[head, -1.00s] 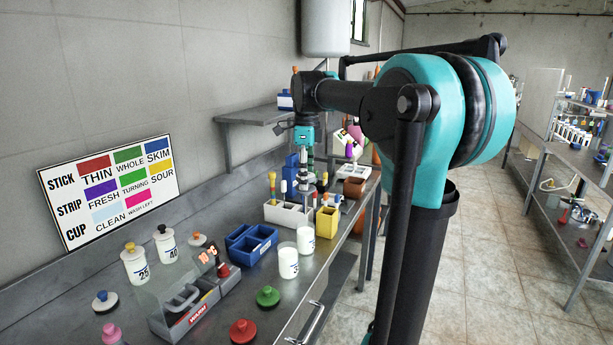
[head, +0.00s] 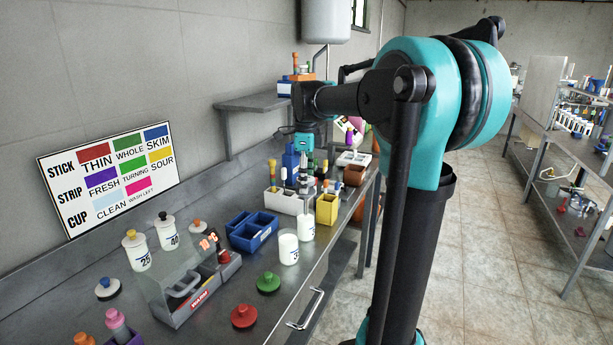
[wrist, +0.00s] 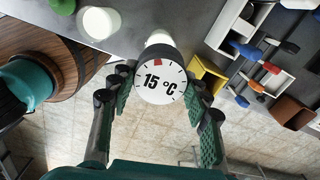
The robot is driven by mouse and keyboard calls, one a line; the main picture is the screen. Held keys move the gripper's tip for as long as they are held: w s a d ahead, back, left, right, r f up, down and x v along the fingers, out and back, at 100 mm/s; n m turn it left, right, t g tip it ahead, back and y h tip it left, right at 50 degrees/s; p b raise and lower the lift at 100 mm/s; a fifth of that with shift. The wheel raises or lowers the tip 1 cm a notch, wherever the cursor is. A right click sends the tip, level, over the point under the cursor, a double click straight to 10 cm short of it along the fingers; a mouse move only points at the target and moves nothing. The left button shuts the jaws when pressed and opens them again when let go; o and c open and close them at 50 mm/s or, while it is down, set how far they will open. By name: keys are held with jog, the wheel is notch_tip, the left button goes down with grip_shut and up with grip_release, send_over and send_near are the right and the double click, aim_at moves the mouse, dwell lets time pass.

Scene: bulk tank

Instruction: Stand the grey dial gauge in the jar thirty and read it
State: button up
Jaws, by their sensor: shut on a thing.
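My gripper (head: 304,160) is shut on the grey dial gauge (head: 303,186), over the front part of the bench. In the wrist view the gauge's round white face (wrist: 160,82) sits between my green-padded fingers and reads 15 °C, with a red mark at the top. The gauge hangs upright just above or at the mouth of the farther of two open white jars (head: 306,228); I cannot tell if its stem is inside. That jar is partly hidden behind the dial in the wrist view (wrist: 159,37). The nearer white jar (head: 288,248) stands beside it. Their numbers are not clearly legible.
Lidded jars 25 (head: 136,252) and 40 (head: 166,233) stand at the back left. A blue bin (head: 253,233), a white rack (head: 284,203) and a yellow bin (head: 327,210) surround the jars. Green (head: 268,283) and red (head: 244,317) lids lie near the front.

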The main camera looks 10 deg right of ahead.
jog(key=shift+f, duration=3.45)
jog(key=o, duration=1.4)
jog(key=shift+c, duration=0.2)
